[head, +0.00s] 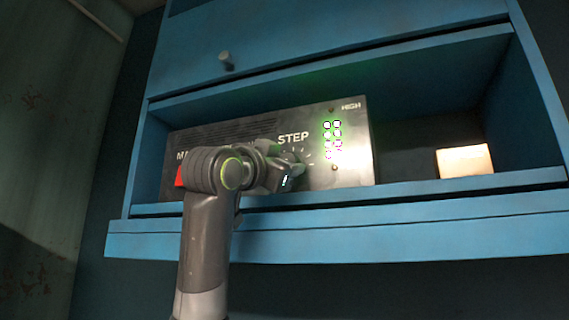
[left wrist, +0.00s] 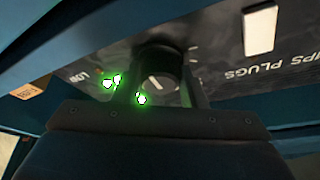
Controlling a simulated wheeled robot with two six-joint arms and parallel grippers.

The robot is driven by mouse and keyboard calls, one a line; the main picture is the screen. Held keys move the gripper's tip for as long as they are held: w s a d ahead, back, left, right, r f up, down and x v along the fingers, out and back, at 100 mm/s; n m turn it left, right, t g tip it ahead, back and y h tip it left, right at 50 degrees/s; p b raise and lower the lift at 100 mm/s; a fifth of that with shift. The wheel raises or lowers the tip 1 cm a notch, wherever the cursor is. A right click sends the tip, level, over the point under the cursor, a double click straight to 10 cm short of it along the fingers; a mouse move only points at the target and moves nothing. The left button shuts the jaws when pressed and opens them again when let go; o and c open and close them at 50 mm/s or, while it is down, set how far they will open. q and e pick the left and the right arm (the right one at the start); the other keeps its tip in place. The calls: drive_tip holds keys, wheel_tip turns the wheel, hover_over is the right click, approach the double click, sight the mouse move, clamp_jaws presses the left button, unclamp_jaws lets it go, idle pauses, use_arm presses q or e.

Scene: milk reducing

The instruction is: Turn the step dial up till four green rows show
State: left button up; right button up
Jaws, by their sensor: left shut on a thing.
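A metal panel box (head: 351,172) with a STEP label stands in a blue cabinet's open shelf. A small column of lights (head: 332,134) sits under HIGH; its upper rows glow whitish green, while the lower ones look pinkish, so I cannot tell how many rows are green. My left gripper (head: 290,172) is at the panel below STEP and covers the dial there. In the left wrist view the dark round dial (left wrist: 159,84), with a pale pointer line, sits between the fingers, which are shut on it. Green lights (left wrist: 111,81) glow beside one finger. My right gripper is not in view.
A red part (head: 180,177) shows on the panel left of my arm. A pale lit block (head: 465,160) stands on the shelf at right, with free room between it and the panel. A knob (head: 226,60) sticks out of the cabinet front above.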

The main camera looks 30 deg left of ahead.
use_arm(q)
drive_tip(key=o, duration=1)
drive_tip(key=b+v, duration=0.8)
drive_tip(key=v, duration=0.9)
drive_tip(key=shift+s+f, duration=0.1)
drive_tip(key=shift+s, duration=0.05)
